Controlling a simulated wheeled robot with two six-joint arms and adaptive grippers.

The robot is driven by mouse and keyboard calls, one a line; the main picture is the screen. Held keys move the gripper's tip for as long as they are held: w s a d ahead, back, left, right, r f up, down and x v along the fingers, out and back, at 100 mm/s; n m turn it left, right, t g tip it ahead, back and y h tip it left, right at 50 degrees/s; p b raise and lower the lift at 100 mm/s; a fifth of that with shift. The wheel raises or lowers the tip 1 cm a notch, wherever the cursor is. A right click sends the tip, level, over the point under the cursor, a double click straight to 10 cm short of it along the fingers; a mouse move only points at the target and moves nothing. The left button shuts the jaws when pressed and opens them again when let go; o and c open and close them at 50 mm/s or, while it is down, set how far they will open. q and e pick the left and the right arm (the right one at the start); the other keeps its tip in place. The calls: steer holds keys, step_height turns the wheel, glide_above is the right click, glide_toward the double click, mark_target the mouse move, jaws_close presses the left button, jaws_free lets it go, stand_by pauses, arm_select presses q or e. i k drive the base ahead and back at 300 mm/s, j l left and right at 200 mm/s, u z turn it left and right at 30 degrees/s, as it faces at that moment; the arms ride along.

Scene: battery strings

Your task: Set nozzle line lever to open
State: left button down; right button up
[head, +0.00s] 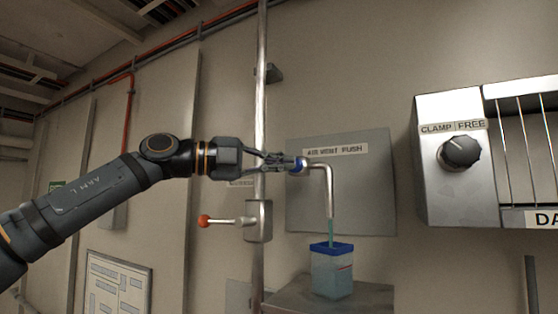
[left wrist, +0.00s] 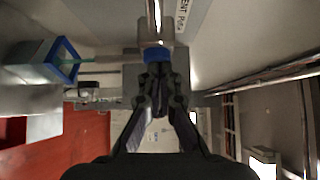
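The lever (head: 228,221) is a thin bar with an orange-red ball at its left end. It points left, roughly level, from a grey valve block (head: 258,221) on the vertical pipe (head: 261,100). My left gripper (head: 290,163) is above and right of the lever, apart from it. Its fingertips are together at the blue button (head: 301,165) on the bent nozzle pipe (head: 329,190). The left wrist view shows the shut fingers (left wrist: 160,75) in front of the blue button (left wrist: 156,54), which is not between them. Whether they touch it is unclear. My right gripper is out of view.
A blue-rimmed beaker (head: 332,276) stands on a shelf (head: 285,297) under the nozzle, with greenish liquid at its outlet. A plate labelled "AIR VENT PUSH" (head: 350,215) is behind. A box with a CLAMP/FREE knob (head: 461,152) is at right. Space left of the lever looks clear.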

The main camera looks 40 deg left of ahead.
mark_target(205, 221)
steer(key=k+l+u, duration=0.1)
steer(key=k, duration=0.35)
steer(key=k+j, duration=0.4)
